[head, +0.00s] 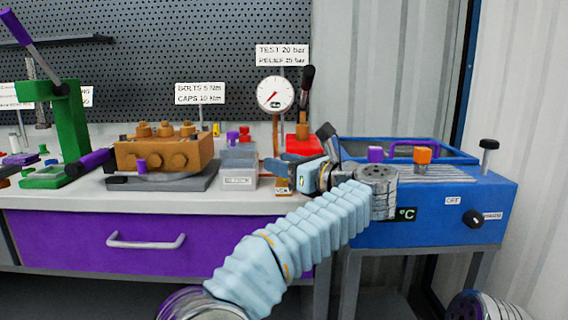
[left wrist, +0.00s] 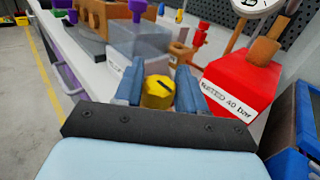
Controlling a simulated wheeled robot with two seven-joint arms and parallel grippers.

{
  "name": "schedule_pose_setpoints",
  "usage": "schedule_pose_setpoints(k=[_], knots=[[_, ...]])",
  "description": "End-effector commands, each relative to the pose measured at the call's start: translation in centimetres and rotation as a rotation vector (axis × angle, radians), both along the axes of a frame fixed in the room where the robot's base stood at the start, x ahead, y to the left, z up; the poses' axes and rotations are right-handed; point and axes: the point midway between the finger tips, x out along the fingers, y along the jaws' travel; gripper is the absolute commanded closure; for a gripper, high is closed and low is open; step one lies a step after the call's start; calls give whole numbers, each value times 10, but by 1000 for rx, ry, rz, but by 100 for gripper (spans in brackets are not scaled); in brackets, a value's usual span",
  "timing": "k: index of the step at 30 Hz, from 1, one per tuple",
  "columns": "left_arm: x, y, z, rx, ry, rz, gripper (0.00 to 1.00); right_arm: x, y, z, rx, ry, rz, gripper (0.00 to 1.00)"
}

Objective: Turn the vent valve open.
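The vent valve shows in the left wrist view as a yellow knob (left wrist: 158,92) with a dark mark across its top. My left gripper (left wrist: 160,84) has its two blue-grey fingers on either side of this knob. The knob about fills the gap between them, but I cannot tell whether both fingers press on it. In the head view my left gripper (head: 287,168) is at the bench's front edge, just above a small plate marked VENT (head: 283,187). There the gripper hides the knob. My right gripper is not in view.
A red block (left wrist: 240,82) labelled "TESTED 40 bar" stands close right of the fingers. A clear grey box (head: 238,165) is on the left. A gauge (head: 275,94) rises behind. A blue bath (head: 440,215) stands right, under my left wrist. An orange pump block (head: 165,152) sits further left.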

Motion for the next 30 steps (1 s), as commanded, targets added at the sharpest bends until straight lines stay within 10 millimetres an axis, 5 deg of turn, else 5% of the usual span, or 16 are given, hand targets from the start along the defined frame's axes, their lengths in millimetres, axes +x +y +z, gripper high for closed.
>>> schedule_pose_setpoints(k=[4, 14, 30], knots=[[0, 0, 0, 1, 1, 0, 41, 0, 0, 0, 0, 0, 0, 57], [-3, -3, 0, 0, 0, -1, 41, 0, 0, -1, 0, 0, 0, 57], [-81, -84, 0, 0, 0, -2, 41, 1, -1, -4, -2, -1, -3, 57]])
